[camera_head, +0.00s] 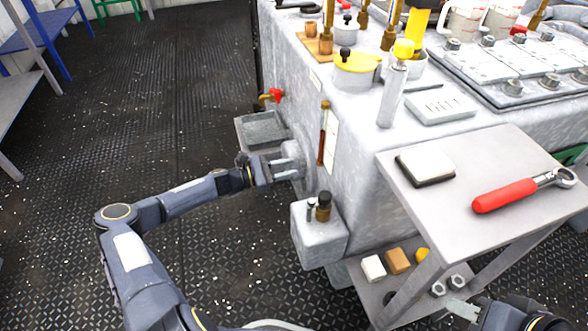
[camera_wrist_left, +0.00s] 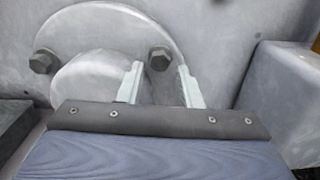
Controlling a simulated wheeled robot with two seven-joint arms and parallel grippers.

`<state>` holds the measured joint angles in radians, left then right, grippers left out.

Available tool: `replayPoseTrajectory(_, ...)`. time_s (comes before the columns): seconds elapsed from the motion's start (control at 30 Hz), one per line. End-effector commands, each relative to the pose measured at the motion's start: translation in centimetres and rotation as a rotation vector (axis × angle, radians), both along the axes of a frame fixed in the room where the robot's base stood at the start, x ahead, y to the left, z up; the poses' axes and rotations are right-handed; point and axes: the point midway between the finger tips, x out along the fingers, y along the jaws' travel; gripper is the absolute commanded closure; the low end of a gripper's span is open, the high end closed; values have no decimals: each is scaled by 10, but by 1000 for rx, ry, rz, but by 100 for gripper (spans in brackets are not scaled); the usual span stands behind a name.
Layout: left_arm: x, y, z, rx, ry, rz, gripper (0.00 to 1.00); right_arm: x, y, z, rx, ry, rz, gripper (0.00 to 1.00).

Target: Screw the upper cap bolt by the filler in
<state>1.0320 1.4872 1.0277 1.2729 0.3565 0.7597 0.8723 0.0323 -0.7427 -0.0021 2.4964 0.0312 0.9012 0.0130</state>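A round grey cover plate (camera_wrist_left: 115,22) on the side of the machine carries two hex-head bolts. One bolt (camera_wrist_left: 160,58) shows between and just beyond the fingertips of my left gripper (camera_wrist_left: 160,82); I cannot tell whether they touch it. The other bolt (camera_wrist_left: 43,60) is further left, clear of the fingers. In the head view my left gripper (camera_head: 291,163) is at the machine's side, its fingers apart, hiding most of the plate. Which bolt is the upper one is unclear. The filler box (camera_head: 320,236) with a dark cap (camera_head: 323,207) sits just below. My right gripper (camera_head: 464,309) is partly visible at the lower right.
A grey tray (camera_head: 262,130) and a red-handled valve (camera_head: 275,95) are beside my left gripper. A side table (camera_head: 480,225) holds a red-handled ratchet (camera_head: 510,193) and a pad (camera_head: 426,164). Its lower shelf bears blocks and nuts.

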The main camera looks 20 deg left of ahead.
Motion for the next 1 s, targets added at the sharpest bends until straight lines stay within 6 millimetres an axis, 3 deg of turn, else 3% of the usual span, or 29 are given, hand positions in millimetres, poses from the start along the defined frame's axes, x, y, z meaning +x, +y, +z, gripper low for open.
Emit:
replayPoseTrajectory(0.2,12,-18,-1,1,0,-1,68,0,0,-8,0,0,0,64)
replayPoseTrajectory(0.5,14,-20,0,1,0,0,68,0,0,-8,0,0,0,64)
replayPoseTrajectory(0.73,14,-20,0,1,0,-1,98,0,0,-8,0,0,0,64)
replayPoseTrajectory(1.0,13,-20,0,19,-25,-1,100,0,0,-9,0,0,0,64)
